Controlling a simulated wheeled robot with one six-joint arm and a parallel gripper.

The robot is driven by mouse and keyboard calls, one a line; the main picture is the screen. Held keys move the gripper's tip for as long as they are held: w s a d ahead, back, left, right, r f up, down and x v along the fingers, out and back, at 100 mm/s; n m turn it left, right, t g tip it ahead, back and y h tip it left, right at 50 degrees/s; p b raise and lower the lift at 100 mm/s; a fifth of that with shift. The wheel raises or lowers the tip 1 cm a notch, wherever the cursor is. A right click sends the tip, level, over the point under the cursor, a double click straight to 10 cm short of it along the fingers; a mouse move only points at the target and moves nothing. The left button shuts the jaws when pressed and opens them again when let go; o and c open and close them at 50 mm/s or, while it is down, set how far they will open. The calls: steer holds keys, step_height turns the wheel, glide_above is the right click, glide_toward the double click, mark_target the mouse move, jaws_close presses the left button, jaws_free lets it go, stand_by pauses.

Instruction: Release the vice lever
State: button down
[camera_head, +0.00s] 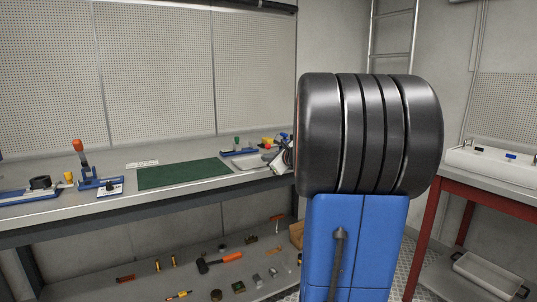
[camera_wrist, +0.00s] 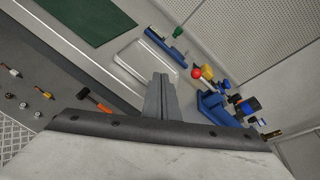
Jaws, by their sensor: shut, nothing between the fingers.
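A blue vice-like fixture (camera_wrist: 213,106) stands on the bench at the right in the wrist view, with a red ball knob (camera_wrist: 196,73) and a yellow part (camera_wrist: 207,71) beside it. I cannot tell which part is its lever. At the left in the head view, a blue-based device (camera_head: 98,183) carries an upright lever with an orange handle (camera_head: 77,145). My gripper (camera_wrist: 160,82) is shut and empty, its fingers together above the bench, apart from the fixture. In the head view my own arm hides part of the bench's right end.
The bench holds a green mat (camera_head: 184,173), a shallow grey tray (camera_wrist: 146,58) and a blue tool with a green knob (camera_head: 237,145). Several tools, including an orange-handled hammer (camera_head: 219,262), lie on the shelf below. A red-legged table (camera_head: 505,206) stands at the right.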

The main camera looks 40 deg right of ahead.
steer(key=s+d+m+h, duration=0.1)
steer(key=d+m+h, duration=0.1)
steer(key=d, duration=0.6)
steer(key=shift+s+r+m, duration=0.15)
steer(key=shift+m, duration=0.75)
steer(key=x, duration=1)
steer(key=shift+a, duration=0.1)
